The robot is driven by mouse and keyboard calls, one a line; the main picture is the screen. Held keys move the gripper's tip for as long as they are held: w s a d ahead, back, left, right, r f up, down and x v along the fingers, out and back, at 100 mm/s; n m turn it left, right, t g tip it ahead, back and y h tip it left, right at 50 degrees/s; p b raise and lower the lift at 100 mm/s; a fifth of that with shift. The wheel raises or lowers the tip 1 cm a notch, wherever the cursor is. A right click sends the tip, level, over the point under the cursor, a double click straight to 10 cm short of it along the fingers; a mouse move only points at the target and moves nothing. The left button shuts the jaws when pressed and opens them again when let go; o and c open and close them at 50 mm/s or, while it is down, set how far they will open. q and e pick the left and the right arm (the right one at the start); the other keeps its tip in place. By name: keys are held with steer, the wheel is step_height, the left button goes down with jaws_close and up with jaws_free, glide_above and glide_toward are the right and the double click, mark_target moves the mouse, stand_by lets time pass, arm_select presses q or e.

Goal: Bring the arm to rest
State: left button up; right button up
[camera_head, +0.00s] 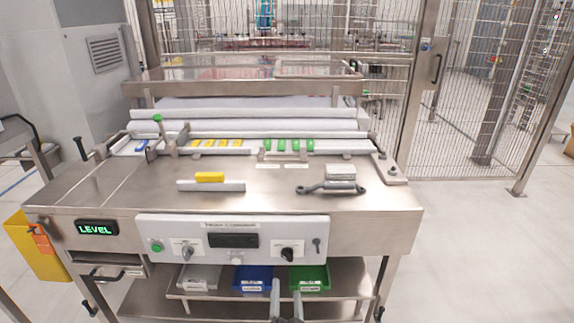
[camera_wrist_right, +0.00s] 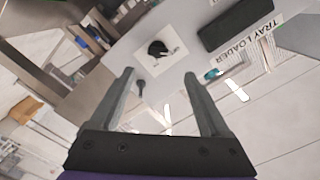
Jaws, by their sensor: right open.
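My right gripper (camera_head: 286,288) shows at the bottom of the head view as two grey fingers, in front of the lower shelf and low before the steel bench (camera_head: 120,190). In the right wrist view its jaws (camera_wrist_right: 158,74) are spread apart with nothing between them. Beyond them is the control panel (camera_wrist_right: 215,15), with a black knob (camera_wrist_right: 158,48) and a dark display (camera_wrist_right: 237,25). The fingers look apart from the panel. The rest of the right arm is hidden in the head view. My left gripper is in neither view.
The lower shelf holds grey (camera_head: 200,277), blue (camera_head: 254,279) and green (camera_head: 309,278) bins. On the bench are a yellow block (camera_head: 209,177) on a grey bar, a wrench-like tool (camera_head: 332,188) and rows of yellow and green pieces. Wire fencing (camera_head: 490,90) stands behind. The floor at right is clear.

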steer(key=s+d+f+n+g, duration=0.25)
steer(key=s+d+g, duration=0.3)
steer(key=s, duration=0.35)
steer(key=s+d+f+n+g, duration=0.1)
steer(key=s+d+n+g, duration=0.25)
steer(key=s+d, duration=0.45)
steer(key=s+d+f+n+g, duration=0.15)
steer(key=s+d+g, duration=0.3)
steer(key=s, duration=0.65)
arm_select(q)
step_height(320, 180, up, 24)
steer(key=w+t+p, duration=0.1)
steer(key=p, duration=2)
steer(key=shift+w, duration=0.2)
arm_select(e)
step_height(320, 180, up, 24)
steer(key=w, duration=0.1)
steer(key=shift+w+a+r+n+t, duration=0.15)
steer(key=shift+w+r+n+t, duration=0.1)
steer(key=shift+n+t, duration=0.2)
